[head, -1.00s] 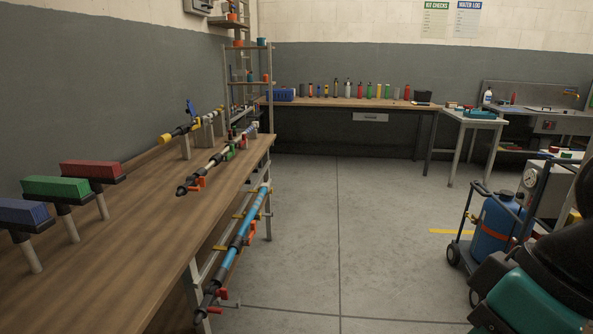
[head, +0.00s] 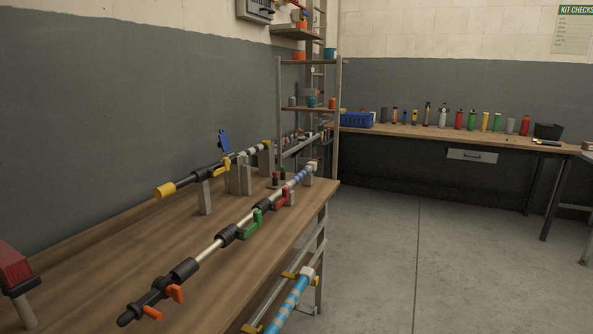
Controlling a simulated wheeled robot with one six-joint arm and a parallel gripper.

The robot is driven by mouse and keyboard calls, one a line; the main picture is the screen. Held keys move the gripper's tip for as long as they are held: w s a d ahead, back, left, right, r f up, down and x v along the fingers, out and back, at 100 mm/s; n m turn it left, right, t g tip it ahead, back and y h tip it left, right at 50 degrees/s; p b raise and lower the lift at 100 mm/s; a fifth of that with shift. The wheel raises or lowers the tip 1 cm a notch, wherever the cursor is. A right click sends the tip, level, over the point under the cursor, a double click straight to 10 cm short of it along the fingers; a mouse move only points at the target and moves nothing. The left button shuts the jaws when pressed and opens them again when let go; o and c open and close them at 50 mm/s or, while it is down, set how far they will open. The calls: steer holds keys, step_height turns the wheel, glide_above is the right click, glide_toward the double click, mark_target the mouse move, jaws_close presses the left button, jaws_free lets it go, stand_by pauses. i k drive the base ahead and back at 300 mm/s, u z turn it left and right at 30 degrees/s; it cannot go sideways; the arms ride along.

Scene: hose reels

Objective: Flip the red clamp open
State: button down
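The red clamp (head: 281,198) sits on a long pole (head: 207,250) that lies along the wooden bench. It is small at this distance, and I cannot tell whether its lever is open or shut. A green clamp (head: 253,224) sits nearer on the same pole. Two orange levers, one at the collar (head: 174,293) and one by the tip (head: 152,312), are at the near end. My gripper is not in view.
Behind the pole, a second pole with a yellow end (head: 165,190) and blue lever (head: 224,141) rests on blocks. A red block on a stand (head: 14,268) is at the left edge. A blue-striped pole (head: 290,303) hangs below the bench's right edge. Open floor (head: 385,270) lies to the right.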

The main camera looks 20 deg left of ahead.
mark_target(284, 198)
steer(key=i, duration=1.9)
steer(key=u, duration=3.15)
steer(key=i, duration=0.55)
steer(key=z, duration=0.85)
